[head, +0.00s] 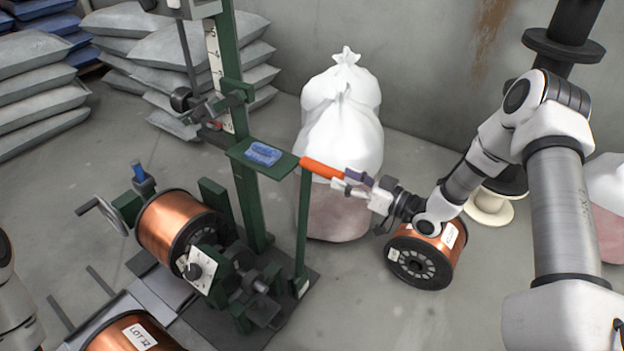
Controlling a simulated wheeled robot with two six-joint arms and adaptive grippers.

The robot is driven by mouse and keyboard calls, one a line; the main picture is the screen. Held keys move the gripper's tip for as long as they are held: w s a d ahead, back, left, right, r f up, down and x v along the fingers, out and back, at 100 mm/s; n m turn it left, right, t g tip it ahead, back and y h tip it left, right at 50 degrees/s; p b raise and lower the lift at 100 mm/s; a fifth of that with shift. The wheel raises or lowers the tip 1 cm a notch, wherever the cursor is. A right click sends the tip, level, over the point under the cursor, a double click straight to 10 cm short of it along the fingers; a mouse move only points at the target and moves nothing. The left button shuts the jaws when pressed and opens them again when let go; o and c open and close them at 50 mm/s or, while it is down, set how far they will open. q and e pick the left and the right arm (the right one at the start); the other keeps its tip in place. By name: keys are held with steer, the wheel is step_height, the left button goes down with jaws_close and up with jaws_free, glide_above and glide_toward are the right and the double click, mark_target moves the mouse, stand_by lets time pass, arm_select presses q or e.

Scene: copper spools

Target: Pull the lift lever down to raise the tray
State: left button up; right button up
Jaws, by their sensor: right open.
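The lift lever's orange handle (322,167) sticks out to the right, near the top of a thin green post (303,225) on the stand. My right gripper (352,184) is open at the handle's right end, with its fingers close around or beside the tip; I cannot tell if they touch it. A copper spool (176,227) sits low in the green stand. My left gripper is out of view.
A green mast (218,80) with a scale rises behind the plate. White sacks (342,130) stand behind the handle. A loose copper spool (428,254) lies on the floor below my right gripper. Another spool (133,332) is at the front left. Grey bags (160,65) are stacked behind.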

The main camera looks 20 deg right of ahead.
mark_target(321, 169)
steer(key=b+x, duration=0.2)
steer(key=x, duration=0.5)
steer(key=shift+a+f+b, duration=0.1)
steer(key=shift+f+b, duration=0.05)
steer(key=shift+b, duration=0.2)
steer(key=shift+w+a, duration=0.1)
steer(key=shift+w, duration=0.05)
jaws_close()
